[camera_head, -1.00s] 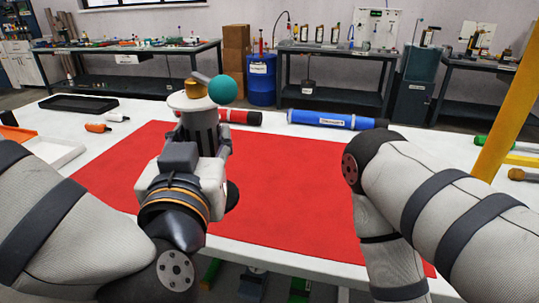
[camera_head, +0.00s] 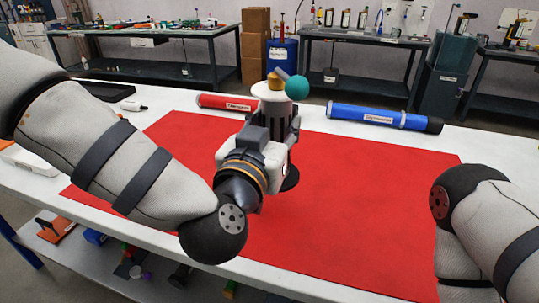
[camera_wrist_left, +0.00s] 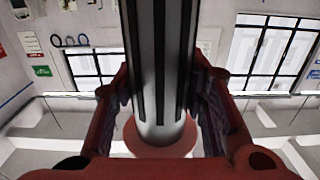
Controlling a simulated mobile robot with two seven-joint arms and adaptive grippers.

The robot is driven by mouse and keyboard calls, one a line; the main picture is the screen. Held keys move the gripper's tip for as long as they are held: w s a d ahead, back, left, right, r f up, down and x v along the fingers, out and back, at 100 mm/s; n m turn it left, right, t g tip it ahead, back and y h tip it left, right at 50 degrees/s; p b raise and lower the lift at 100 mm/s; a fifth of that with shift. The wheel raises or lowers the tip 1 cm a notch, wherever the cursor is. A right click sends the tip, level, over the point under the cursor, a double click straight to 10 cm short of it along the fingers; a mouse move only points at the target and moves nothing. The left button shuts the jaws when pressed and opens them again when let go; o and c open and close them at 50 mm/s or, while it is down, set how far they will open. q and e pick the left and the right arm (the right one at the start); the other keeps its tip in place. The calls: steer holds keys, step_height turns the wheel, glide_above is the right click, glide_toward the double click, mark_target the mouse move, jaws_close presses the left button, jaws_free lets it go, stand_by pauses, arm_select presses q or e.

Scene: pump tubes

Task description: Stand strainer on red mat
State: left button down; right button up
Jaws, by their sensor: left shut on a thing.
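The strainer (camera_head: 276,108) stands upright in the camera_head view, a dark ribbed body with a pale flange, a brass top piece and a teal ball. My left gripper (camera_head: 280,138) is shut around its body. The ribbed body also shows between the red-lit fingers in the left wrist view (camera_wrist_left: 160,60), with a round flange at its end. A dark round foot (camera_head: 290,180) shows below the gripper, over the red mat (camera_head: 370,200). I cannot tell whether it touches the mat. My right gripper is out of view; only part of that arm shows.
A red tube (camera_head: 224,102) and a blue tube (camera_head: 378,118) lie along the far side of the white table (camera_head: 460,140). A black tray (camera_head: 108,91) is at the far left. The mat is bare to the right of the strainer.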

arm_select(q)
steer(key=w+f, duration=0.1)
steer(key=f, duration=0.1)
steer(key=w+a+f, duration=0.1)
steer(key=f, duration=0.1)
steer(key=shift+w+a+b, duration=0.1)
steer(key=shift+w+b, duration=0.2)
steer(key=shift+b, duration=0.05)
steer(key=f, duration=0.3)
steer(key=shift+w+a+f+b, duration=0.2)
steer(key=shift+w+f+b, duration=0.15)
steer(key=shift+f+b, duration=0.05)
steer(key=shift+r, duration=0.2)
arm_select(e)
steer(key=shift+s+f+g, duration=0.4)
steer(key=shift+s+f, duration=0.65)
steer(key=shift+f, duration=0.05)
arm_select(q)
steer(key=shift+f, duration=0.15)
steer(key=c, duration=1)
jaws_free()
steer(key=shift+f, duration=0.1)
